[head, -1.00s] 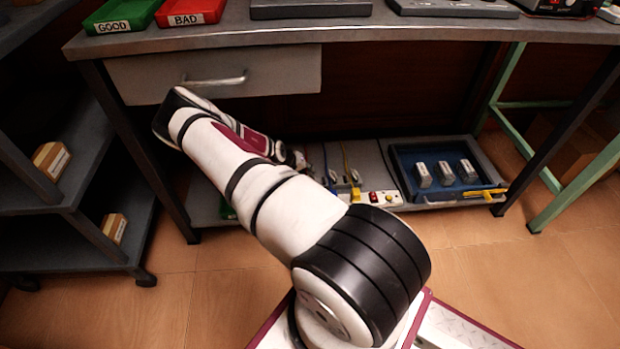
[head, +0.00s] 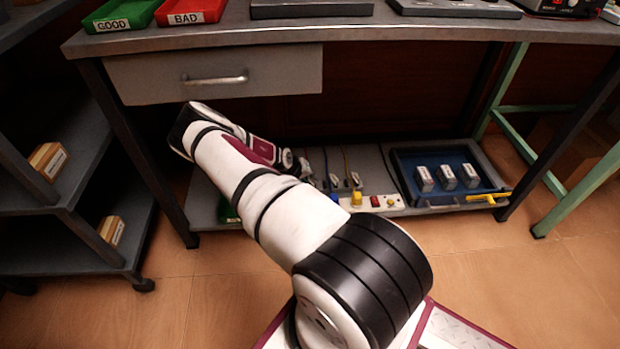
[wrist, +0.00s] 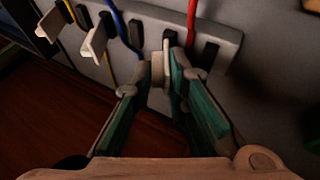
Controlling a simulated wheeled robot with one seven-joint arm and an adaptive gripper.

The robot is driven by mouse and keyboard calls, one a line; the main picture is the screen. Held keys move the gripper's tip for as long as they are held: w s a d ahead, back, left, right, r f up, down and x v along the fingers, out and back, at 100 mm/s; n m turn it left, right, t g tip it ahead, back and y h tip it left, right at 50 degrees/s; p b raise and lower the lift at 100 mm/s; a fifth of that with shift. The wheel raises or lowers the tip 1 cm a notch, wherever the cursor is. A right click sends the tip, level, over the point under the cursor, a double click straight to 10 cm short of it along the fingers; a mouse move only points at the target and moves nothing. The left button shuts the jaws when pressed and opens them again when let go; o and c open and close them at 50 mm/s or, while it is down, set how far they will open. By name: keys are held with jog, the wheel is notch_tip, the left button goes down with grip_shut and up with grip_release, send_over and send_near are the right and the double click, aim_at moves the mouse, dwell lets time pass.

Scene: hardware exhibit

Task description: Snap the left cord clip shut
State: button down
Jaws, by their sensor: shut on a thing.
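My gripper (wrist: 164,84) is at the grey clip strip in the wrist view, its green-lined fingers closed in around the pale flap of a cord clip (wrist: 167,46). This clip is beside the red cord (wrist: 191,22), the cord farthest right in the wrist view. Two more pale clip flaps, one in the middle (wrist: 95,40) and one at far left (wrist: 50,22), stand out from the strip near the blue cord (wrist: 121,30) and the yellow cord (wrist: 70,9). In the head view my arm hides the held clip. I cannot tell whether it is latched.
In the head view the low shelf also holds a power strip (head: 386,203) and a blue tray (head: 408,178) with several grey blocks. The bench drawer (head: 260,72) hangs above my arm. A table leg (head: 150,170) stands to the left.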

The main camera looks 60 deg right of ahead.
dwell(0.3)
jog(key=shift+w+a+f+n+g+h, duration=0.15)
jog(key=shift+w+n+g+h, duration=0.1)
jog(key=shift+g+h, duration=0.35)
jog(key=shift+w+a+f+n+g+h, duration=0.15)
jog(key=shift+n+g+h, duration=0.1)
jog(key=shift+g+h, duration=0.3)
jog(key=shift+w+a+f+n+g+h, duration=0.15)
jog(key=shift+w+f+g+h, duration=0.1)
jog(key=shift+g+h, duration=0.4)
jog(key=shift+w+a+f+n+g+h, duration=0.1)
jog(key=shift+a+f+n+g+h, duration=0.1)
jog(key=shift+g+h, duration=0.4)
jog(key=shift+h, duration=0.4)
jog(key=c, duration=1.7)
grip_release()
jog(key=shift+w+f, duration=0.1)
jog(key=shift+o, duration=0.2)
jog(key=shift+a, duration=0.1)
jog(key=shift+w+a, duration=0.2)
jog(key=shift+a, duration=0.15)
jog(key=shift+v, duration=3.55)
